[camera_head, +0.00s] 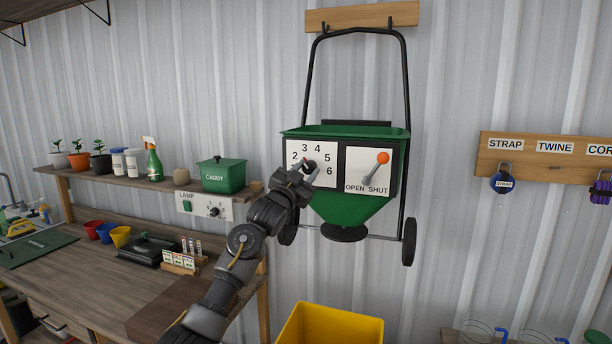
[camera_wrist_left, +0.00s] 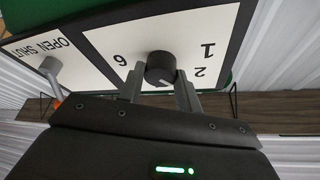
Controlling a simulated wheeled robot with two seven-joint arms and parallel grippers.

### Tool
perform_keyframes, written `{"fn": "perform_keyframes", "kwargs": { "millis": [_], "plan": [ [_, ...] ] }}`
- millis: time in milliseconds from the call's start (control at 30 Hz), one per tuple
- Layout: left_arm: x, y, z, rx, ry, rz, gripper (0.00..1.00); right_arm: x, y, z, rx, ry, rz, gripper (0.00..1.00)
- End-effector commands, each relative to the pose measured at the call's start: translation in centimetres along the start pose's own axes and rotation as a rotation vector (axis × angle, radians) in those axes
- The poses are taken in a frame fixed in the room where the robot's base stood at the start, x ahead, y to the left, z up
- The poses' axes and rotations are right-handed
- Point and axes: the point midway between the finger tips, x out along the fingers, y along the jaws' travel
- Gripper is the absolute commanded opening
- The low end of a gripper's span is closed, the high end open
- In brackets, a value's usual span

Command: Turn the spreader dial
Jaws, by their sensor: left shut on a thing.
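The green spreader (camera_head: 345,208) hangs on the corrugated wall by its black handle frame. A white plate (camera_head: 293,148) on its front carries numbers; 2 to 6 show in the head view, and 1, 2 and 6 in the wrist view. The round black dial (camera_wrist_left: 160,66) sits on this plate. My left gripper (camera_head: 306,170) is shut on the dial, with one finger on each side of it in the wrist view (camera_wrist_left: 160,88). It partly hides the dial and the plate's lower left in the head view. The dial's exact setting is hard to read. My right gripper is not in view.
Right of the dial is an OPEN/SHUT plate with an orange-tipped lever (camera_head: 382,160). A yellow bin (camera_head: 330,325) stands below. A workbench (camera_head: 95,285) and a shelf with pots, a bottle and a green caddy (camera_head: 223,176) are at left.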

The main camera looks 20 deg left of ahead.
Motion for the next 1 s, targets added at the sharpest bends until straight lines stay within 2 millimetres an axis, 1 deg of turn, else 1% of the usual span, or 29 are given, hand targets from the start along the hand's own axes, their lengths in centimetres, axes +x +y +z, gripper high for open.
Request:
{"fn": "perform_keyframes", "kwargs": {
  "millis": [200,500,700,1000],
  "plan": [
    [-0.02,-0.18,0.08,0.152,-0.001,0.061,0.11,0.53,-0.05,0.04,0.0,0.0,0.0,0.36],
    [0.0,-0.2,0.03,0.291,-0.001,0.121,0.11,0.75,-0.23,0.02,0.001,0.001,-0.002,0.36],
    [0.0,-0.22,0.04,0.331,-0.001,0.137,0.11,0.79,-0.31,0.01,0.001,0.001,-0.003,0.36],
    [0.01,-0.21,0.01,0.34,-0.001,0.141,0.11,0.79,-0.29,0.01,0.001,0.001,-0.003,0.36]
  ]
}}
